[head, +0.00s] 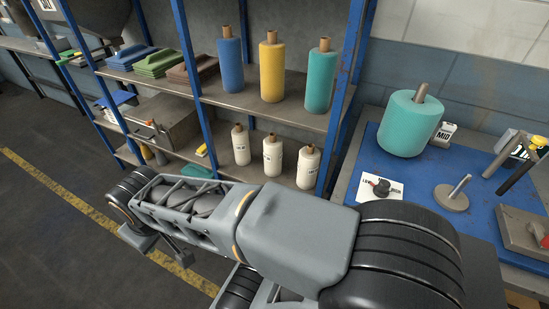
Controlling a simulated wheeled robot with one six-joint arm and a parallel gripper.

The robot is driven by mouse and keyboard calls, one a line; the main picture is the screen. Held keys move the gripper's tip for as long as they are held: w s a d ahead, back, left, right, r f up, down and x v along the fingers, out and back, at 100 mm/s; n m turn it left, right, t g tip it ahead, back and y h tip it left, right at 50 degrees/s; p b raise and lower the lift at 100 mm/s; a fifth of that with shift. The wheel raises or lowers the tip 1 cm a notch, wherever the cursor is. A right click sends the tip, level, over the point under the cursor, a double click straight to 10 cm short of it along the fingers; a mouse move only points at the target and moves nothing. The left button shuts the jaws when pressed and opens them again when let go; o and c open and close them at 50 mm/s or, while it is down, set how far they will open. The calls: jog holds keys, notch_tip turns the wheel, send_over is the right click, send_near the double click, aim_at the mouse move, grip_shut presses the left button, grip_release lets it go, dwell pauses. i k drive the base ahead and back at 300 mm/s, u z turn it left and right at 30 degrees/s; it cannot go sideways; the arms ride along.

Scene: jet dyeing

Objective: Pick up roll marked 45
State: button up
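Three white rolls with brown core ends stand upright on the lower shelf: a left one (241,146), a middle one (272,156) and a right one (308,168). Each has small dark print, too small for me to read, so I cannot tell which is marked 45. My arm stretches across the front of the view to the left, below the rolls. My gripper (165,248) seems to be at its far left end, pointing down and partly hidden by the arm. It is apart from the rolls, and its fingers cannot be made out clearly.
Blue (230,66), yellow (272,72) and teal (320,80) rolls stand on the upper shelf. Blue shelf posts (186,45) flank the rolls. A large teal roll (408,125) and a disc with a peg (452,197) are on the right-hand table. Floor is clear at left.

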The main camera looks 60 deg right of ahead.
aim_at(308, 160)
jog(key=i, duration=1.15)
jog(key=z, duration=3.25)
jog(key=i, duration=0.5)
jog(key=u, duration=0.05)
